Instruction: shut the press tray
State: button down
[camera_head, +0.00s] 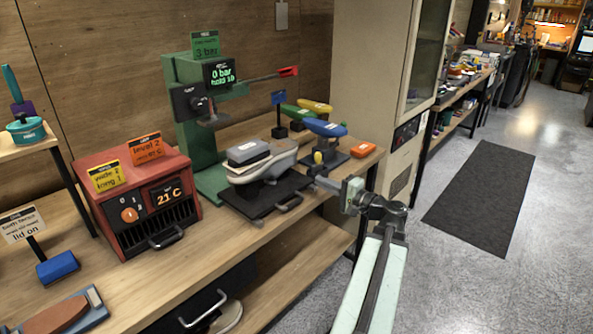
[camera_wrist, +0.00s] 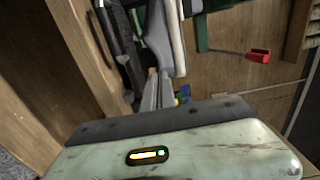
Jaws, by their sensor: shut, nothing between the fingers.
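The green press (camera_head: 190,125) stands at the back of the bench, its lever raised with a red end (camera_head: 288,71). Its black tray (camera_head: 245,206) sticks out in front, with a metal handle (camera_head: 290,204) on its front edge. In the wrist view the fingers (camera_wrist: 158,92) point toward the sneaker (camera_wrist: 158,30) and the dark tray (camera_wrist: 122,45).
A red heater box (camera_head: 140,200) stands left of the press. A beige cabinet (camera_head: 375,70) rises beyond. The bench front edge is clear near the tray.

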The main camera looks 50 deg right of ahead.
send_over(293, 180)
jog(key=shift+a, duration=0.1)
dwell(0.3)
